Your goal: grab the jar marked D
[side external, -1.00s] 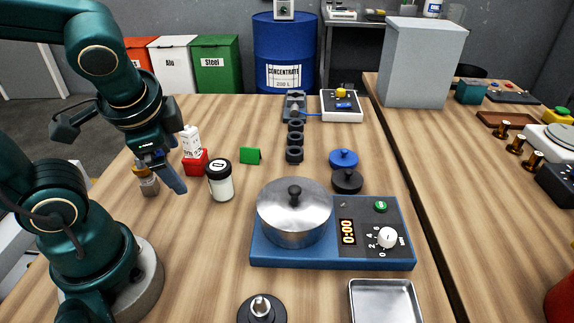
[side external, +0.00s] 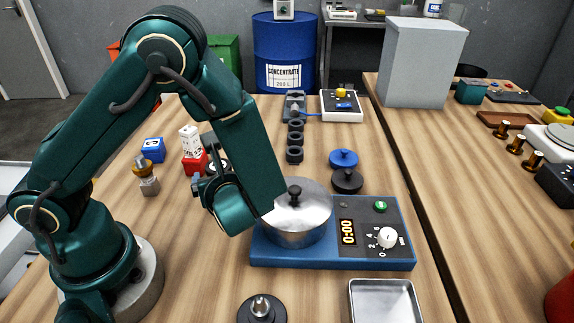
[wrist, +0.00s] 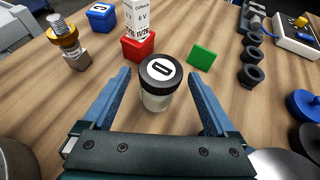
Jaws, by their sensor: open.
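The jar marked D (wrist: 158,84) is a clear jar with pale contents and a black lid bearing a white disc with the letter. In the wrist view it stands upright on the table between and just beyond the two blue fingertips of my gripper (wrist: 160,86), which is open, with gaps on both sides. In the side external view my arm covers most of the jar, and only part of its lid (side external: 219,165) shows. My gripper (side external: 200,185) is also largely hidden there behind my own wrist.
A red block (wrist: 138,46) with a white box stands just behind the jar. A green wedge (wrist: 201,57) lies to its right. A brass-topped piece (wrist: 67,38) and blue block (wrist: 101,15) are at left. A steel pot (side external: 296,215) on a blue hotplate (side external: 330,258) stands close to my arm.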

